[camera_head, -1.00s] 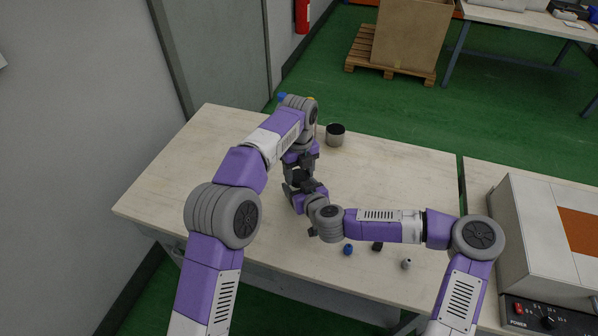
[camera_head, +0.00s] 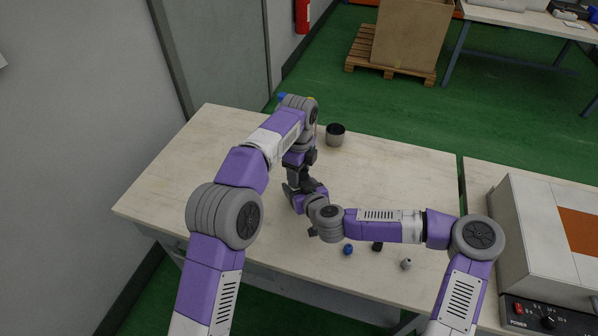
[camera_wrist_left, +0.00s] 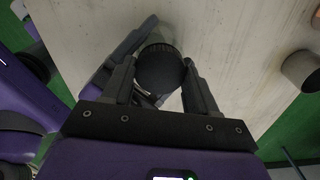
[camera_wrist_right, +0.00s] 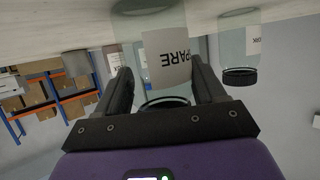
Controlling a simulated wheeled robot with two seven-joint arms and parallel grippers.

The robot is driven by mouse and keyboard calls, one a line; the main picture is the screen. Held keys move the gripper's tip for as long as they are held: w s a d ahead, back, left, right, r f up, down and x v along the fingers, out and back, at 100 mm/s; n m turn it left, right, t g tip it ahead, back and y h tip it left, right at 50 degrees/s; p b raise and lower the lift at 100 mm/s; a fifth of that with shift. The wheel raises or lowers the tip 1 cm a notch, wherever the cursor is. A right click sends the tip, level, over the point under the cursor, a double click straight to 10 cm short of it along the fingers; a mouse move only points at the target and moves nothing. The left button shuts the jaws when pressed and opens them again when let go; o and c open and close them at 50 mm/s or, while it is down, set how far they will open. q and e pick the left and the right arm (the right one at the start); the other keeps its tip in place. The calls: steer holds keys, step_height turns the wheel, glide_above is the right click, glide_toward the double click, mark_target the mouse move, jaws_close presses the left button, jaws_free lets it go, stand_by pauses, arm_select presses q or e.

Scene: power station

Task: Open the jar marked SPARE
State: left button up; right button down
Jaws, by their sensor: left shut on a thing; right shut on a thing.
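The jar marked SPARE (camera_wrist_right: 165,58) shows upside down in the right wrist view, clear with a white label, between the fingers of my right gripper (camera_wrist_right: 163,82). My right gripper is shut on it. A dark ring shows at its lid end, partly hidden by the gripper body. In the left wrist view a round black ribbed lid (camera_wrist_left: 160,70) sits between the fingers of my left gripper (camera_wrist_left: 158,80), which is shut on it. In the head view my left gripper (camera_head: 297,177) is above the right one, and the arms hide the jar. I cannot tell whether the lid is loose.
Another clear jar with a black lid (camera_wrist_right: 240,76) stands beside it. A grey metal tin (camera_head: 335,136) stands behind on the pale table (camera_head: 410,180). A blue piece (camera_head: 348,249), a dark piece (camera_head: 377,246) and a small metal piece (camera_head: 406,264) lie near the front edge.

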arm_select(q)
steer(key=o, duration=1.2)
steer(key=shift+c, duration=0.2)
step_height(320, 180, up, 4)
steer(key=shift+r, duration=0.25)
steer(key=shift+c, duration=0.4)
steer(key=shift+w+r+m, duration=0.15)
steer(key=shift+r+m, duration=0.45)
steer(key=shift+r, duration=0.35)
steer(key=shift+r+m, duration=0.5)
steer(key=shift+r, duration=0.2)
steer(key=shift+f, duration=3.95)
